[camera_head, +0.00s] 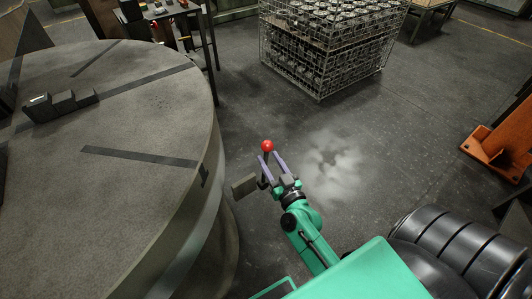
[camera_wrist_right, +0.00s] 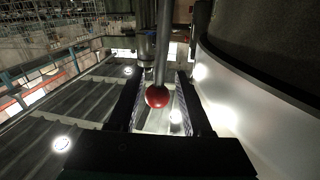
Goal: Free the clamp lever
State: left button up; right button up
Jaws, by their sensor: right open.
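The clamp lever shows as a red ball knob (camera_head: 267,146) on a dark stem, beside the right edge of the big round table. In the right wrist view its red knob (camera_wrist_right: 157,96) hangs at the end of a grey rod (camera_wrist_right: 163,45). My right gripper (camera_head: 272,163) is open, with its two purple-grey fingers on either side of the knob's line. In the right wrist view the fingers (camera_wrist_right: 158,105) stand left and right of the knob, with gaps showing. Whether either finger touches it I cannot tell. My left gripper is not in view.
The round table (camera_head: 120,215) fills the left, with dark slots and a stepped block (camera_head: 60,105) on it. A grey block (camera_head: 244,185) sits near the gripper at the table's side. A wire crate of castings (camera_head: 330,45) stands behind. An orange bracket (camera_head: 497,145) is at right.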

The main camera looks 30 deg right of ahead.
aim_at(267, 156)
jog(key=w, duration=0.3)
jog(key=shift+w+d, duration=0.1)
jog(key=shift+d, duration=0.05)
grip_shut()
dwell(1.2)
